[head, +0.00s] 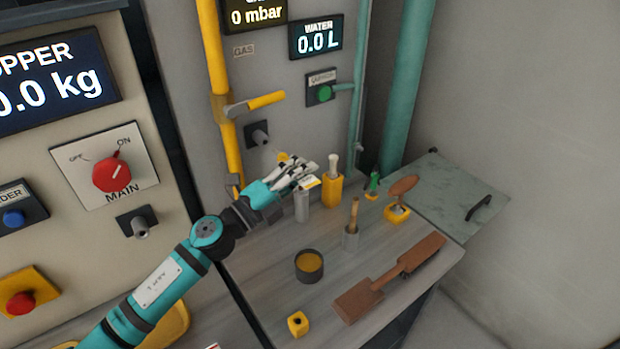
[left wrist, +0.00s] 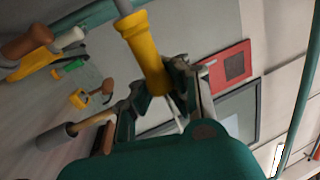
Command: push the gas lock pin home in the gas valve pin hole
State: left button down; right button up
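The gas lock pin (left wrist: 147,58) has a yellow grip with a flared collar and a grey shaft. My left gripper (head: 303,172) is closed around the grip, which also shows between its fingers in the left wrist view. In the head view the yellow collar (head: 283,157) shows on the wall side of the fingers. The gas valve pin hole (head: 258,135) is a grey tube on a dark plate, below the yellow gas lever (head: 264,101). The pin lines up roughly with it. I cannot tell whether the tip is inside. My right gripper is not in view.
Below the gripper stands a grey cylinder (head: 301,207). Near it are a yellow holder (head: 332,190) with a pale handle and a grey cup (head: 351,239) with a wooden handle. A dark pot (head: 309,266) and a brown paddle (head: 390,279) lie nearer. The yellow pipe (head: 213,60) runs left of the hole.

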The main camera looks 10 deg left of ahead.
aim_at(279, 158)
pick_arm(q)
jog(key=shift+w+a+r, duration=0.1)
jog(key=shift+w+a, duration=0.55)
dwell(0.8)
jog(key=shift+w+a+b, duration=0.25)
jog(key=shift+b, duration=0.1)
dwell(0.6)
jog(key=shift+w+a+b, duration=0.7)
jog(key=shift+w+a, duration=0.6)
jog(key=shift+a, duration=0.05)
jog(key=shift+w+a+r, duration=0.1)
dwell(0.5)
jog(key=c, duration=1.4)
grip_release()
jog(key=shift+a, duration=0.15)
jog(key=v, duration=1.2)
